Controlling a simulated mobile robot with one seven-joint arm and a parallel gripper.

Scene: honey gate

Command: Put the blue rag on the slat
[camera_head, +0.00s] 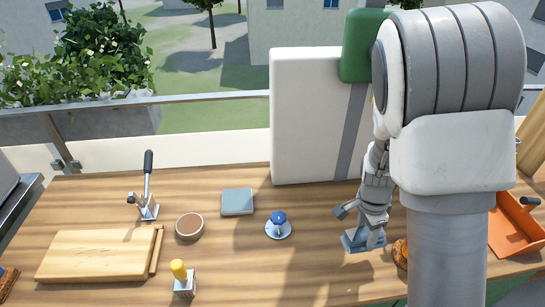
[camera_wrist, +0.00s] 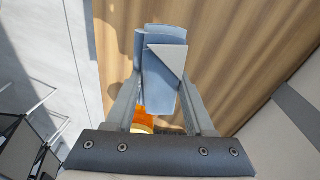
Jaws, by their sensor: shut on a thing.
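My gripper (camera_head: 368,222) is low over the right part of the table, below my arm. In the wrist view my gripper (camera_wrist: 158,100) is shut on the blue rag (camera_wrist: 160,75), a folded piece with a paler triangular flap between the fingers. The rag (camera_head: 362,241) also shows in the head view as a blue patch under the gripper; whether it touches the table I cannot tell. A thin wooden strip (camera_head: 157,250) lies along the right edge of a pale wooden board at left; whether it is the slat I cannot tell.
A grey-blue square pad (camera_head: 237,202), a brown bowl (camera_head: 189,227) and a blue-knobbed disc (camera_head: 278,228) stand mid-table. A lever clamp (camera_head: 148,200) and a yellow-topped piece (camera_head: 182,278) are left. A tall white box (camera_head: 305,120) stands behind. An orange pan (camera_head: 512,230) is right.

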